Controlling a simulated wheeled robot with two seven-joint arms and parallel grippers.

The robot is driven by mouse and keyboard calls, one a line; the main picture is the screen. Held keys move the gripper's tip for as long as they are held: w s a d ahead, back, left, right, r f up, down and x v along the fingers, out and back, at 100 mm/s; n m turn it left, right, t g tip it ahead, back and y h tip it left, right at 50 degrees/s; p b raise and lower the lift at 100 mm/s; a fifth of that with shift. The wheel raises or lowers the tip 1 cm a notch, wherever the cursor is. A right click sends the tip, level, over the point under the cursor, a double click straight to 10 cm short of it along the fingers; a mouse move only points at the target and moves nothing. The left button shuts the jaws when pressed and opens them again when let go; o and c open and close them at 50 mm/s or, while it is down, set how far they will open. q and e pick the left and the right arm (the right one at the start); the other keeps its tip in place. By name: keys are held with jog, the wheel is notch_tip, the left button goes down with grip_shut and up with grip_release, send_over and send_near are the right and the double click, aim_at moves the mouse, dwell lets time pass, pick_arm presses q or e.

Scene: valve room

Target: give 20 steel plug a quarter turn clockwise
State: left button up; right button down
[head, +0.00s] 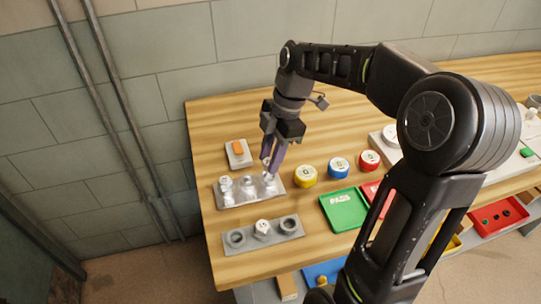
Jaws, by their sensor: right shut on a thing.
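A grey block (234,203) near the table's left side holds a row of three pale steel plugs: a left one (225,184), a middle one (248,184) and a right one (269,181). My right gripper (270,172) comes down from above with its purple fingers at the right plug, shut on it. The fingers partly hide this plug. It seems to stand at its place in the block. The plugs' size marks are too small to read, so I cannot tell which is 20. My left gripper is not in view.
A grey plate (290,237) in front has sockets and a white hexagonal piece (262,227) in the middle. Yellow (306,176), blue (339,167) and red (369,160) round caps stand to the right, near a green pad (343,211). A switch box (238,153) stands behind.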

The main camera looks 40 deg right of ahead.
jog(key=n+p, duration=0.1)
jog(key=n, duration=0.2)
jog(key=n+g, duration=0.1)
jog(key=n, duration=0.2)
jog(key=shift+r+g+p, duration=0.15)
jog(key=shift+g+p, duration=0.15)
jog(key=shift+p, duration=0.1)
jog(key=n, duration=0.3)
jog(key=shift+g+h, duration=0.3)
jog(key=shift+g, duration=0.1)
jog(key=shift+w+f, duration=0.15)
jog(key=shift+f, duration=0.3)
jog(key=shift+f, duration=0.25)
jog(key=shift+f+b, duration=0.3)
jog(key=shift+f, duration=0.15)
jog(key=shift+f, duration=0.45)
dwell(1.1)
dwell(0.3)
